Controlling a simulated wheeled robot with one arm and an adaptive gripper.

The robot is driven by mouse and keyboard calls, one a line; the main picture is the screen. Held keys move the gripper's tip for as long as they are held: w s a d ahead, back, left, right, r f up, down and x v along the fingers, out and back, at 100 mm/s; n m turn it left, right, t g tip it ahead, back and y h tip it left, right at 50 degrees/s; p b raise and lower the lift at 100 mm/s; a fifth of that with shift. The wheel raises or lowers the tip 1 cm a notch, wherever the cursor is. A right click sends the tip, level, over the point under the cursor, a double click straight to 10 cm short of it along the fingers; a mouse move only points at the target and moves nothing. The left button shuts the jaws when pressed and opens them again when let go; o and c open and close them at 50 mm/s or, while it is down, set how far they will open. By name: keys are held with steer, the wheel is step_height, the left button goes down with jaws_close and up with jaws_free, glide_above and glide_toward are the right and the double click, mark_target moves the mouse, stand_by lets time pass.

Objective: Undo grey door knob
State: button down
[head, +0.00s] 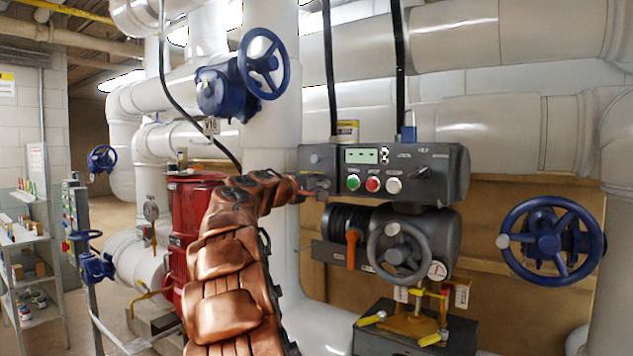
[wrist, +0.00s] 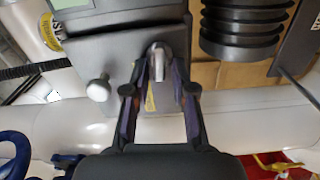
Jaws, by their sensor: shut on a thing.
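The grey door knob (wrist: 157,60) is a small, rounded metal handle at the edge of the dark grey control box. My gripper (wrist: 160,75) is shut on it in the wrist view, with one finger on each side. In the head view my gripper (head: 322,184) reaches the lower left of the control box (head: 440,165). There the gripper largely hides the held knob. A second, pale round knob (wrist: 98,88) sticks out to the left of the fingers in the wrist view, apart from them.
The box front has a display (head: 362,156) and green, red and white buttons. Below are a grey handwheel (head: 400,254), an orange lever (head: 352,248) and black bellows (head: 347,220). A blue handwheel (head: 550,242) stands right. A red drum (head: 190,215) and white pipes stand left.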

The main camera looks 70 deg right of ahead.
steer(key=shift+s+d+f, duration=0.1)
steer(key=shift+s+f, duration=0.05)
steer(key=shift+f, duration=0.15)
steer(key=c, duration=1.2)
jaws_free()
steer(key=shift+r, duration=0.2)
steer(key=v, duration=1.2)
